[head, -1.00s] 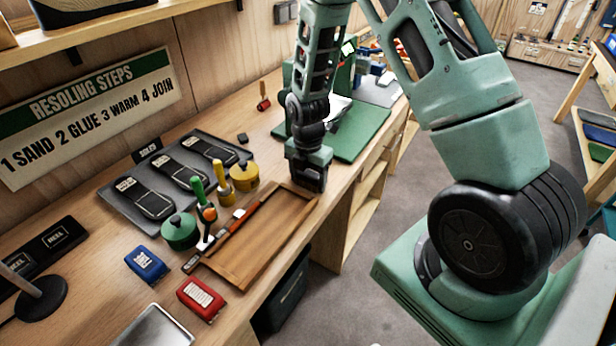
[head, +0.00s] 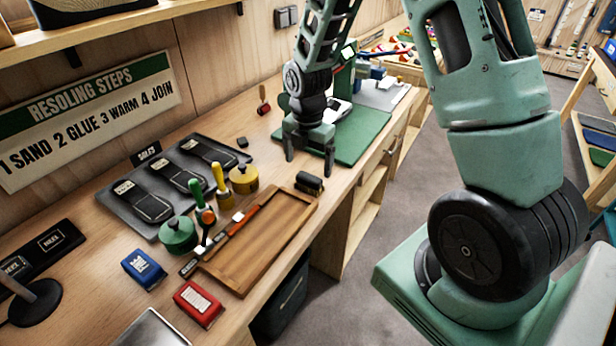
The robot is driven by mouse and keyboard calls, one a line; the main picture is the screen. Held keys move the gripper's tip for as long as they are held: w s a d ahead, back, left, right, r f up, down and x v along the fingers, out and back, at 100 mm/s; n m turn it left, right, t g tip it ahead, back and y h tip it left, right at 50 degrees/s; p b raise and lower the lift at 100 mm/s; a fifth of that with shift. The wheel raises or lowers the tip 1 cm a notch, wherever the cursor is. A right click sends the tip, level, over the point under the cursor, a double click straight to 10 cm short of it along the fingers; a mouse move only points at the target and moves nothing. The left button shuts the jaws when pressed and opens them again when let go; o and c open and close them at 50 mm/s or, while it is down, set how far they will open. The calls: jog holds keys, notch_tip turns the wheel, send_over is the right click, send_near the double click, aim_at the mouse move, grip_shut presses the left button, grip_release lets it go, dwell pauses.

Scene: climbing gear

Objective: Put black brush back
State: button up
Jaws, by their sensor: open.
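The black brush (head: 309,183), a small dark block shape, rests at the far right corner of the wooden tray (head: 268,262). I cannot tell whether it sits on the tray's rim or on the bench just beside it. My gripper (head: 309,166) is open and empty, fingers pointing down, just behind and above the brush, apart from it as far as I can see.
A green mat (head: 362,140) lies behind.

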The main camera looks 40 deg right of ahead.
aim_at(308, 178)
notch_tip(308, 178, up, 5)
jog(key=s+a+r+m, duration=0.2)
jog(key=s+a+m, duration=0.15)
jog(key=a, duration=0.35)
jog(key=s+a+r+m, duration=0.2)
jog(key=s+a+r, duration=0.15)
jog(key=a, duration=0.45)
jog(key=s+a+r+m, duration=0.1)
jog(key=s+a+m, duration=0.3)
jog(key=s, duration=0.4)
jog(key=s+a+r+m, duration=0.1)
jog(key=s+a+m, duration=0.3)
jog(key=s, duration=0.5)
jog(key=shift+a+m+y, duration=0.3)
jog(key=shift+a+m, duration=0.1)
jog(key=shift+m, duration=0.05)
